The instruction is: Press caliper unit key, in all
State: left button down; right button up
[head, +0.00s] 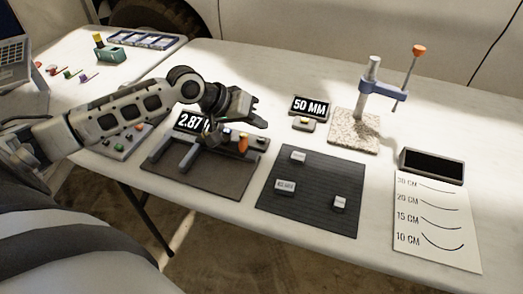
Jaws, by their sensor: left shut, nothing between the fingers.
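The caliper unit stands on a dark mat (217,179) left of the table's middle. Its display (190,121) reads 2.87; the arm covers the display's right end, so the unit is hidden. A grey bar with jaws (188,158) and an upright orange piece (243,144) are in front of the display. Small round parts show on the bar near the gripper; I cannot tell which is the unit key. My left gripper (262,122) is shut and empty, above the right part of the caliper. I cannot tell whether it touches anything. My right gripper is not in view.
A dark ribbed mat (312,205) with small labelled blocks lies to the right. Behind it are a 50 MM sign (310,106) and a stone-based stand (353,135) with an orange-knobbed lever. A black bin (431,163) and length chart (438,226) lie far right.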

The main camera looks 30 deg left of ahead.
aim_at(261, 140)
pick_arm(q)
jog(key=shift+f, duration=0.9)
dwell(1.3)
jog(key=shift+f, duration=0.15)
jog(key=shift+f, duration=0.25)
